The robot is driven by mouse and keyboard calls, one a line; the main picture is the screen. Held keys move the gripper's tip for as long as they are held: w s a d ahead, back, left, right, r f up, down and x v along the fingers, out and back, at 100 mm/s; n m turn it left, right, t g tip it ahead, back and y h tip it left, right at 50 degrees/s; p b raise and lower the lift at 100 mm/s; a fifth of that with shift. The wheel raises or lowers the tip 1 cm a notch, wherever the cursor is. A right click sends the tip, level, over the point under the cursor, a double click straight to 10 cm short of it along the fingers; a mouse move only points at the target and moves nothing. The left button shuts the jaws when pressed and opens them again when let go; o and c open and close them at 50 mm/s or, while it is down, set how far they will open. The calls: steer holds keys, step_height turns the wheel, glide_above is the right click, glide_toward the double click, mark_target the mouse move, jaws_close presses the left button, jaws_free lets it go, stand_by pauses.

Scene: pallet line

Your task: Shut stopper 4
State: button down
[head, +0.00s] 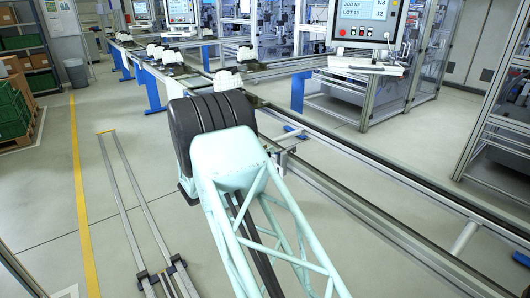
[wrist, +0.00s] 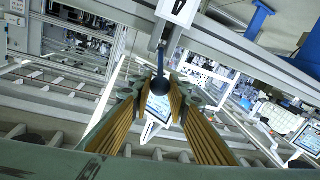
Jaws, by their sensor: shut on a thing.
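In the wrist view my gripper (wrist: 160,92) has its two ribbed yellow-brown fingers closed around a dark round knob (wrist: 160,84). A white label plate (wrist: 178,8) with a dark mark, cut off by the top edge, is just above the lever; the mark looks like a turned 4. In the head view my own arm hides the gripper, the knob and the lever. I cannot tell how far the lever is turned.
In the head view the conveyor line (head: 350,150) runs from the far left to the lower right. A screen (head: 366,20) stands behind the line.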

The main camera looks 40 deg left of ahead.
steer(key=shift+w+r+p, duration=0.4)
steer(key=shift+r+p, duration=0.25)
steer(key=shift+r, duration=0.05)
steer(key=c, duration=2.5)
jaws_free()
steer(key=shift+d, duration=0.15)
steer(key=shift+o, duration=0.2)
steer(key=shift+s+f, duration=0.1)
steer(key=shift+s, duration=0.05)
steer(key=shift+s+a, duration=0.2)
steer(key=shift+s, duration=0.75)
steer(key=s, duration=0.9)
steer(key=shift+s+a, duration=0.3)
steer(key=shift+s, duration=0.1)
